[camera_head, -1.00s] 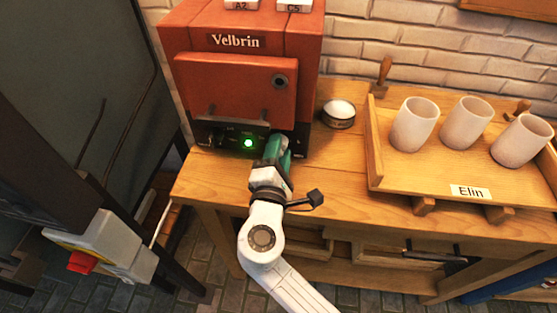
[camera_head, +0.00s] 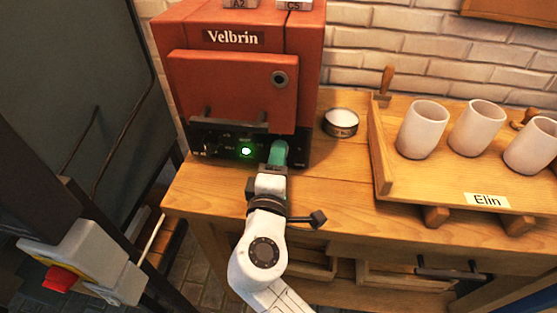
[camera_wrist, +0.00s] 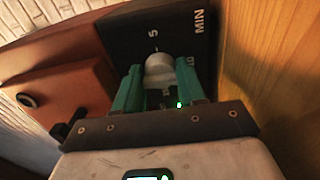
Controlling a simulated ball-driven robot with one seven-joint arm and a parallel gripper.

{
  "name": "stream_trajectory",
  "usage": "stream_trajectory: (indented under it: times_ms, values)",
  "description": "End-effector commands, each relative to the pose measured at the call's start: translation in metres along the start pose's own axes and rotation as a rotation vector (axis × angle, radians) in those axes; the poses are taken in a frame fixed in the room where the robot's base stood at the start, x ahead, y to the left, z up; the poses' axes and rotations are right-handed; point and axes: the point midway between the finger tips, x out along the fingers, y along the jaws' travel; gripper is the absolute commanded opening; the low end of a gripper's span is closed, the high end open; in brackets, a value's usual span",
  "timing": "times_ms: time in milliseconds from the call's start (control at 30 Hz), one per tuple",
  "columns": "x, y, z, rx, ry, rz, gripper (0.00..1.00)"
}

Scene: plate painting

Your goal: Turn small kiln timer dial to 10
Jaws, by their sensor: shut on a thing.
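The small red-brown kiln (camera_head: 225,85), labelled Velbrin, stands at the upper left of the bench in the head view. Its black control panel (camera_head: 215,147) runs along the bottom front, with a green light (camera_head: 246,152). My gripper (camera_head: 279,150) is at the right part of this panel and hides the dial in that view. In the wrist view, my green fingers (camera_wrist: 160,88) are shut on the pale round timer dial (camera_wrist: 160,70). The panel there shows a 5, a partly covered 10 and MIN. I cannot tell the dial's exact setting.
A wooden tray (camera_head: 407,190) labelled Elin holds pale cups (camera_head: 424,130) on the right of the bench. A small round tin (camera_head: 341,122) stands between kiln and tray. A grey box with a red switch (camera_head: 61,278) is at the lower left.

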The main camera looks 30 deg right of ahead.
Motion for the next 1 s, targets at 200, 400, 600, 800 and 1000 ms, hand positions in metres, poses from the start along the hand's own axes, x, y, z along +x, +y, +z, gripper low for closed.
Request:
stream_trajectory:
  times_ms: [200,400,600,800,1000]
  values:
    - [0.0,-0.002,0.001,-0.003,-0.003,-0.004,0.09]
    - [0.0,-0.002,0.001,-0.003,-0.002,-0.003,0.57]
    - [0.0,-0.001,0.0,-0.002,-0.001,-0.002,0.63]
    - [-0.005,-0.001,0.0,-0.002,0.0,-0.002,0.63]
    - [-0.036,-0.002,-0.001,-0.002,0.004,-0.002,0.63]
